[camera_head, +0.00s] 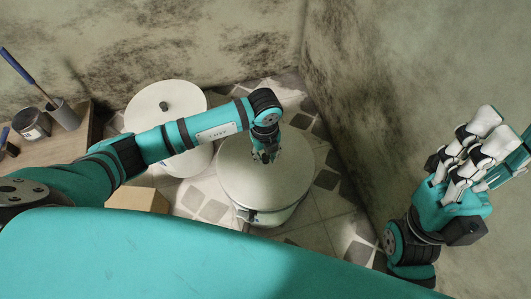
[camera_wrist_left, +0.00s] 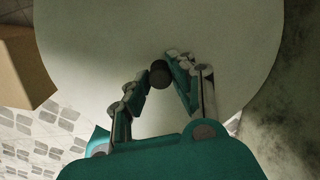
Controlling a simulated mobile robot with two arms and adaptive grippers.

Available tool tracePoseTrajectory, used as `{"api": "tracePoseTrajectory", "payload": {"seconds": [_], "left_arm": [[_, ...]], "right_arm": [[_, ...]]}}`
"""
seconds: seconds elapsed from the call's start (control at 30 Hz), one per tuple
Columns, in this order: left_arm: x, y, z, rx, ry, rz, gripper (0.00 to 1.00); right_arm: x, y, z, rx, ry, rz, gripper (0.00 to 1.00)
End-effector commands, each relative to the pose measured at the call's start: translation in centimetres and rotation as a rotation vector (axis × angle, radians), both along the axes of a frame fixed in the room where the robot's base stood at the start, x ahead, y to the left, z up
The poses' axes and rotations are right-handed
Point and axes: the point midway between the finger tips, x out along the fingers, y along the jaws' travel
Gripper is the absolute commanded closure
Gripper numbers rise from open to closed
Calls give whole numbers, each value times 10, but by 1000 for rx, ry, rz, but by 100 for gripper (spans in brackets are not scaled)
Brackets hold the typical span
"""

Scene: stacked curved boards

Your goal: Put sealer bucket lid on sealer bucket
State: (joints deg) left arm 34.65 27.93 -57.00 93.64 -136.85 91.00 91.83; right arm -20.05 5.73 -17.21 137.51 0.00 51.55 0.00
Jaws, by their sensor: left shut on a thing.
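My left gripper (camera_head: 265,156) reaches down over a round pale lid (camera_head: 240,180) and is shut on its small dark knob, which shows between the fingers in the left wrist view (camera_wrist_left: 160,74). The lid lies over a white bucket (camera_head: 268,216) on the floor and covers its opening. I cannot tell whether the lid touches the rim or hangs just above it. The lid looks about level. My right gripper (camera_head: 485,140) is raised at the right side, away from the buckets. Its fingers point up and overlap, so its opening is unclear.
A second white bucket (camera_head: 190,163) with a knobbed lid (camera_head: 180,96) stands to the left, partly behind my left arm. A cardboard box (camera_head: 138,197) is in front of it. A wooden table (camera_head: 60,152) with a jar and a tool cup is at left. Stained walls close the corner.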

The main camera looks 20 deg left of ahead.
Motion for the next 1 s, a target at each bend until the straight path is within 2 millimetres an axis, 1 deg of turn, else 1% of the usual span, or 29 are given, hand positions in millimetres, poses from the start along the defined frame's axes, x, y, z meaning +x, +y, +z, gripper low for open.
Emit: {"api": "tracePoseTrajectory", "payload": {"seconds": [0.8,0.83,1.0], "left_arm": [[0,0,-15,-1,-1,0,100],[0,0,-14,-1,-1,0,74],[0,0,-14,-1,-1,0,52]], "right_arm": [[0,0,-9,0,0,-1,64],[0,0,-9,0,0,-1,64],[0,0,-9,0,0,-1,64]]}}
